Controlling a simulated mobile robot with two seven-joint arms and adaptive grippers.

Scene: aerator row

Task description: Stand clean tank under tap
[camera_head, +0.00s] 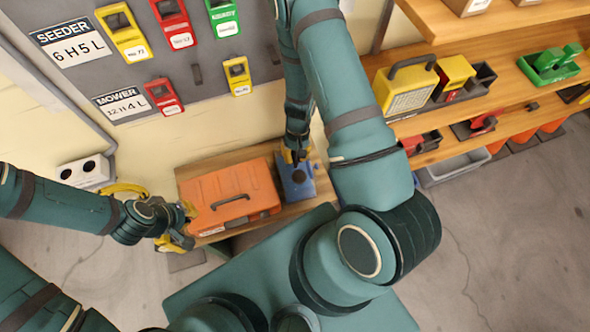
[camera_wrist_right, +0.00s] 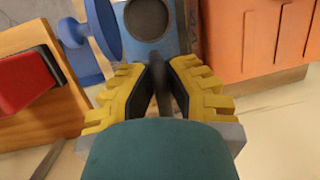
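A blue tank-like box (camera_head: 296,183) with a dark round opening stands beside an orange case on a wooden bench. It also shows at the top of the right wrist view (camera_wrist_right: 178,38), with the round opening facing up. My right gripper (camera_head: 294,156) is directly over this blue box. In the right wrist view its yellow fingers (camera_wrist_right: 163,72) are close together with a dark bar between their pads, seemingly the box's handle; their contact is partly hidden. My left gripper (camera_head: 180,226) is beside the orange case's left end; its finger opening is unclear. I cannot identify a tap.
The orange case (camera_head: 232,196) fills most of the bench (camera_head: 205,163). A blue disc on a stem (camera_wrist_right: 102,25) is close to my right fingers. Shelves (camera_head: 505,95) with tools stand at right. A tagged grey board (camera_head: 195,45) is on the wall.

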